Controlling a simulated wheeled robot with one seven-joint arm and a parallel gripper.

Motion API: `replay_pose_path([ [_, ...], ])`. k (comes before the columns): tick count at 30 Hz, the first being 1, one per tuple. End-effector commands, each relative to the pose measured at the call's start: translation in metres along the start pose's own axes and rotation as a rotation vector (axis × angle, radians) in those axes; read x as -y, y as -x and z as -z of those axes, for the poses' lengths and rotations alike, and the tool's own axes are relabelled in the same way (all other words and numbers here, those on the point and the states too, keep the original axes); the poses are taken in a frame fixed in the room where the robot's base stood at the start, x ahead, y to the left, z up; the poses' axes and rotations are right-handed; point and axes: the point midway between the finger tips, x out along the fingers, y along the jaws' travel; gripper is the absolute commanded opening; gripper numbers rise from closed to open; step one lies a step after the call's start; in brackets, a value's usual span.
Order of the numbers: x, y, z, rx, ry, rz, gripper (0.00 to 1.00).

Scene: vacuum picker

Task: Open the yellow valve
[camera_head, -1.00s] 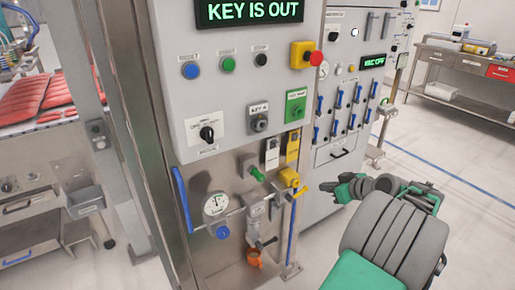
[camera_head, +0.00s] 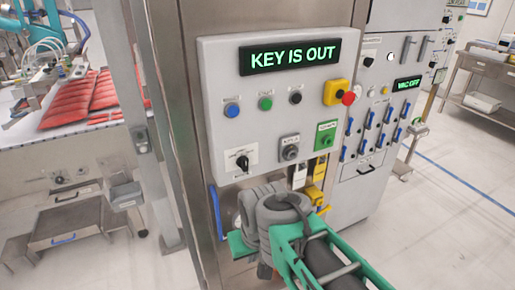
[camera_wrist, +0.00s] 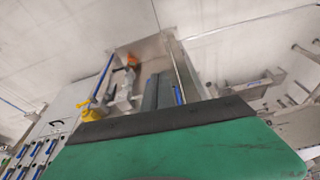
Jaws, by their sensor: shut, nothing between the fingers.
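The yellow valve (camera_head: 314,196) is on the lower right of the pipework panel, partly hidden behind my arm in the head view. It also shows in the wrist view (camera_wrist: 90,112), left of my fingers. My gripper (camera_wrist: 165,80) is shut and empty in the wrist view, its dark fingers standing up beyond the large green housing. It is apart from the yellow valve. In the head view my arm covers most of the pipework, and the fingertips cannot be made out. The orange valve (camera_wrist: 132,61) shows above and left of my fingers in the wrist view.
Above the pipework is a grey control box (camera_head: 220,155) with a "KEY IS OUT" display (camera_head: 290,54) and a red stop button (camera_head: 349,98). A blue handle (camera_head: 215,212) stands left of my arm. A cabinet with blue levers (camera_head: 369,132) is at the right, with open floor beyond.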

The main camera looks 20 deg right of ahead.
Motion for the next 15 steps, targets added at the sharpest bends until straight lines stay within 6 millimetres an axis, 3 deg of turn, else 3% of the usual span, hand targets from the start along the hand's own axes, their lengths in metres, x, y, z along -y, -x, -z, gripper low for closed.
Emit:
replay_pose_path([
  [4, -0.070, -0.054, -0.029, 0.055, -0.241, -0.063, 0.00],
  [6, -0.109, -0.088, -0.062, 0.125, -0.396, -0.088, 0.00],
  [9, -0.158, -0.124, -0.103, 0.199, -0.608, -0.108, 0.00],
  [12, -0.191, -0.149, -0.133, 0.241, -0.759, -0.092, 0.00],
  [15, -0.218, -0.171, -0.151, 0.242, -0.860, -0.059, 0.00],
])
